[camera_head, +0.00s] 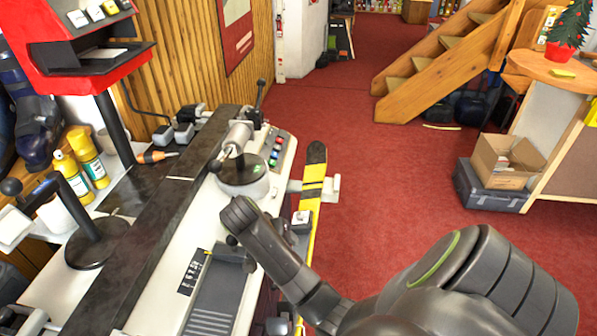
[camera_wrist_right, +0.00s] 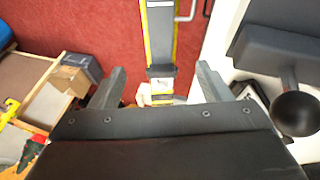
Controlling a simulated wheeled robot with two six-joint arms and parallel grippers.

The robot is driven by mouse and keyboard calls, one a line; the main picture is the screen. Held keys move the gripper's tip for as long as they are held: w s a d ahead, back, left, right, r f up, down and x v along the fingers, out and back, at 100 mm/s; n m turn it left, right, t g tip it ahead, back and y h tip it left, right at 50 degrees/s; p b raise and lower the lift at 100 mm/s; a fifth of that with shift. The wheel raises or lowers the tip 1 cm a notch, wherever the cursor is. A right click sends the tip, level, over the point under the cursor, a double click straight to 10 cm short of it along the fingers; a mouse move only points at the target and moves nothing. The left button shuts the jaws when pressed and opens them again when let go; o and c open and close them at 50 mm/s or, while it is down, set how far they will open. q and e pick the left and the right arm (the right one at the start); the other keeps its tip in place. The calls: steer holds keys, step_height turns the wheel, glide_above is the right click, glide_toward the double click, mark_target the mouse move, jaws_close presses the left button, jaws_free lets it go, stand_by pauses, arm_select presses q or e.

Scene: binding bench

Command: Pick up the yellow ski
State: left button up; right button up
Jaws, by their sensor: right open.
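The yellow ski (camera_head: 313,195), with black markings and a black tip, stands on edge along the right side of the white bench machine (camera_head: 165,285) in the head view. My right arm partly covers its lower part. In the right wrist view the ski (camera_wrist_right: 147,35) runs down from the top middle. My right gripper (camera_wrist_right: 159,84) is open, its two fingers apart on either side of the ski's line in the picture. I see no contact with the ski. In the head view the fingers cannot be made out. My left gripper is not in view.
A black-knobbed lever (camera_wrist_right: 295,103) is close to the right finger's side in the wrist view. A cardboard box (camera_head: 508,158) sits on a grey case by the counter (camera_head: 565,75). Yellow bottles (camera_head: 88,158) stand at left. Red carpet beside the ski is clear.

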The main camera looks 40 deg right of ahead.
steer(key=shift+m, duration=0.3)
steer(key=b+x, duration=0.1)
steer(key=x, duration=0.2)
steer(key=b+x, duration=0.2)
steer(key=x, duration=0.2)
steer(key=w+b+x, duration=0.1)
steer(key=b+x, duration=0.1)
steer(key=x, duration=0.1)
steer(key=shift+w+d+f, duration=0.1)
steer(key=shift+d, duration=0.4)
steer(key=shift+x, duration=2.85)
steer(key=shift+s, duration=0.2)
steer(key=c, duration=1.3)
steer(key=shift+w, duration=0.1)
steer(key=shift+c, duration=0.3)
